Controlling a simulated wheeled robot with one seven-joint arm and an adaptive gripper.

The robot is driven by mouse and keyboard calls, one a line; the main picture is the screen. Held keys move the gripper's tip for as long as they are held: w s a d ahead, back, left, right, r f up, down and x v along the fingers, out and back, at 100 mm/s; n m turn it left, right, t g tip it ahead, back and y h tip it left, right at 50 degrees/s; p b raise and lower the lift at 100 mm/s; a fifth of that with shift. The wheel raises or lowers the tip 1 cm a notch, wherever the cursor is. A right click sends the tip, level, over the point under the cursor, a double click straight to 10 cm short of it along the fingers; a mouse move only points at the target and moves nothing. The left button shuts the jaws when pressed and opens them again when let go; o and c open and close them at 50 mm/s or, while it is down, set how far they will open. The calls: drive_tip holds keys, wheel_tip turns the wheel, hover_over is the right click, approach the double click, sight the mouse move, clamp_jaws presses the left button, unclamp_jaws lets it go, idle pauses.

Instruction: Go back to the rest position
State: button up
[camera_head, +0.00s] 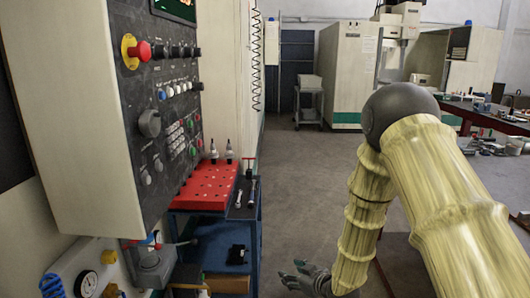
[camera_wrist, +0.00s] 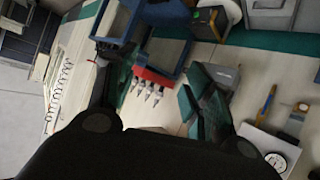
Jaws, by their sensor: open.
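My arm in its pale yellow cover reaches down on the right of the head view. My gripper (camera_head: 294,274) hangs low near the bottom centre of that view, over the floor and to the right of the blue cart. In the wrist view my gripper (camera_wrist: 158,92) shows two dark fingers with teal pads, spread wide apart. It is open and nothing is held between the fingers. Beyond them, the red tool rack (camera_wrist: 158,76) with several tool holders (camera_wrist: 147,92) appears in the gap, apart from the fingers.
A control panel (camera_head: 165,105) with knobs and a red stop button fills the left. The red rack (camera_head: 208,187) sits on a blue cart (camera_head: 225,240) with a dark side shelf. Open grey floor (camera_head: 300,165) lies behind. White machines (camera_head: 348,70) and a red-edged workbench (camera_head: 480,115) stand farther back.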

drive_tip(key=s+d+f+m+g+h+p, duration=0.1)
drive_tip(key=s+d+f+m+g+h, duration=0.2)
drive_tip(key=s+f, duration=0.75)
drive_tip(key=s+d+f+m+g+h, duration=0.15)
drive_tip(key=s+d+f, duration=0.45)
drive_tip(key=s, duration=0.7)
drive_tip(key=s+d+f+m+g+h, duration=0.1)
drive_tip(key=s+d+f+m+g, duration=0.1)
drive_tip(key=s, duration=1)
drive_tip(key=s+d+f+m+g+h, duration=0.1)
drive_tip(key=s+g, duration=0.3)
drive_tip(key=s, duration=0.8)
drive_tip(key=shift+d+f+m+p, duration=0.4)
drive_tip(key=shift+d+f+m, duration=0.25)
drive_tip(key=shift+f, duration=0.25)
drive_tip(key=shift+c, duration=0.4)
